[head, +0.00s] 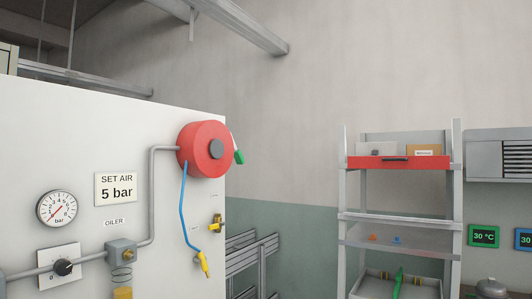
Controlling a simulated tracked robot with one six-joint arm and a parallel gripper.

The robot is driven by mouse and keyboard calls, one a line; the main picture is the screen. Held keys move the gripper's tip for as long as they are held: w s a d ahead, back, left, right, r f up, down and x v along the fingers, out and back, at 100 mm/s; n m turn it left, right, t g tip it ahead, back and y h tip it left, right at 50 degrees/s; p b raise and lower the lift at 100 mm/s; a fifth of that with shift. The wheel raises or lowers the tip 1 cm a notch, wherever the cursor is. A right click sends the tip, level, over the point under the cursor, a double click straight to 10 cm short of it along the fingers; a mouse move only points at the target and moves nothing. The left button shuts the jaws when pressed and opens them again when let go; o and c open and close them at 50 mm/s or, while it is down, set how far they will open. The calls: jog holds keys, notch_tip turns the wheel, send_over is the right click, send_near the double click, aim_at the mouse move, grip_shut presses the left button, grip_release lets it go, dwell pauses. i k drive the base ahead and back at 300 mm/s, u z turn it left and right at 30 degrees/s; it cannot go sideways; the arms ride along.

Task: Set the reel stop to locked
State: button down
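A red hose reel (198,138) with a dark grey hub (216,149) is mounted near the right edge of the white panel. A small lever with a green grip (239,156) sticks out at the reel's right side, its grip pointing down and slightly right. It looks like the reel stop, but I cannot read any lock marking. A blue hose (184,210) hangs from the reel and ends in a yellow fitting (204,262). My gripper is not in view.
The white panel (110,130) carries a gauge (57,209), a black knob (63,267), an oiler (122,252) and grey piping. A brass-yellow valve (216,225) is below the reel.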

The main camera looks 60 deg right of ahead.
aim_at(238, 157)
jog(key=z, duration=1.6)
jog(key=i, duration=1)
jog(key=z, duration=0.1)
jog(key=k, duration=0.5)
jog(key=z, duration=0.25)
